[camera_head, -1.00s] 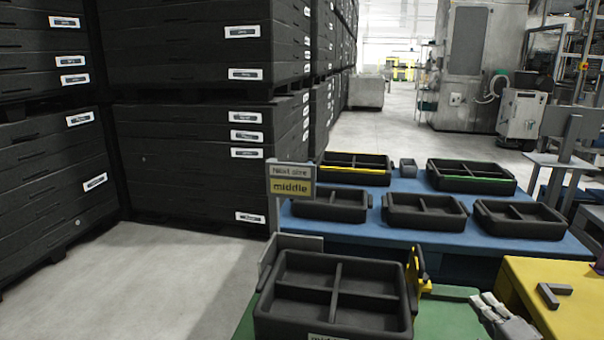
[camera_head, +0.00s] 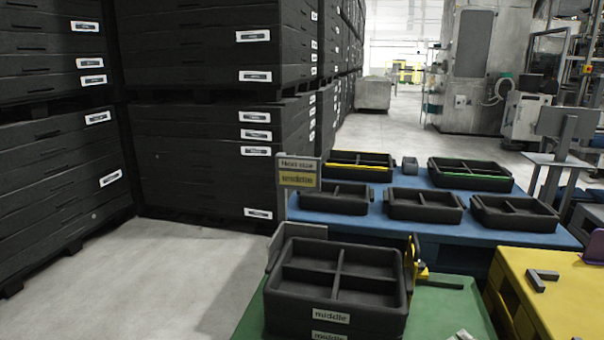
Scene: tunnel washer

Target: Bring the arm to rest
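Only a small pale tip, probably of my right gripper (camera_head: 462,336), shows at the bottom edge of the head view, right of the black crate. Whether it is open or shut does not show. My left gripper is not in view. The black crate (camera_head: 336,296) with four-part dividers stands on the green table (camera_head: 447,308). It carries a "middle" label, and a second such label below it suggests another crate underneath.
The blue table (camera_head: 400,226) behind holds several black trays. A yellow table (camera_head: 560,300) with a dark angle piece is at right. Tall black crate stacks (camera_head: 210,170) line the left; floor between is clear.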

